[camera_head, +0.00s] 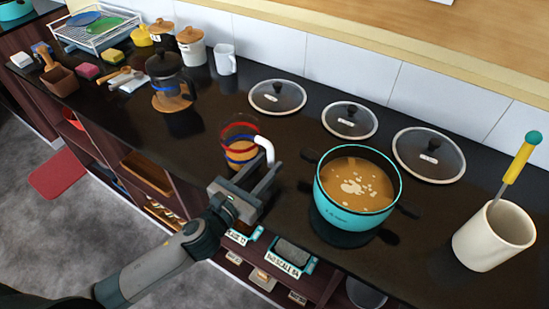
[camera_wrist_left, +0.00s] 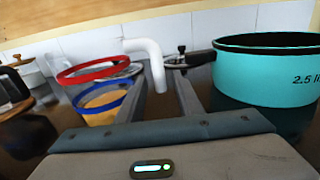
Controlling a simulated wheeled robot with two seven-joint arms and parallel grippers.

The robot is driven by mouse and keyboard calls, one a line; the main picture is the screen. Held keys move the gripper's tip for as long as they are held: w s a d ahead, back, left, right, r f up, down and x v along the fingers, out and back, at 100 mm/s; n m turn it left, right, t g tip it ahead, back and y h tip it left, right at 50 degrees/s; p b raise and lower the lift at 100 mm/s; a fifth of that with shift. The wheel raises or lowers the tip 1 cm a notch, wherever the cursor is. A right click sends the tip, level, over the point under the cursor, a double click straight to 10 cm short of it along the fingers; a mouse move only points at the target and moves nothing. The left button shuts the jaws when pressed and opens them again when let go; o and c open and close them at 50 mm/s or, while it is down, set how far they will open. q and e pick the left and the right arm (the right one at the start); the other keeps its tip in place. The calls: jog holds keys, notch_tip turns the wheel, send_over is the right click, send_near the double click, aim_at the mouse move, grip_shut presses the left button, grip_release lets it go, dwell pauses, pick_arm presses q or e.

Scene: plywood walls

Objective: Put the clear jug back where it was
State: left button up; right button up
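The clear jug (camera_head: 238,133) stands on the dark counter. It has a red rim, a blue band and a white bent handle (camera_head: 264,147); tan colour shows low in it, and I cannot tell if this is contents or something behind. My left gripper (camera_head: 268,166) is open at the handle side of the jug. In the left wrist view the jug (camera_wrist_left: 95,88) is left of the fingers, and its white handle (camera_wrist_left: 156,66) hangs down between the two open fingers with gaps either side. My right gripper is not in view.
A turquoise pot (camera_head: 345,212) of brown soup stands close right of the gripper. Several glass lids (camera_head: 277,97) lie behind. A cream crock (camera_head: 494,240) is far right. A French press (camera_head: 165,76) on a round wooden board is back left. Counter between press and jug is clear.

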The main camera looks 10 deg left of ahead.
pick_arm(q)
jog(key=shift+b+v, duration=0.65)
jog(key=shift+v, duration=2.3)
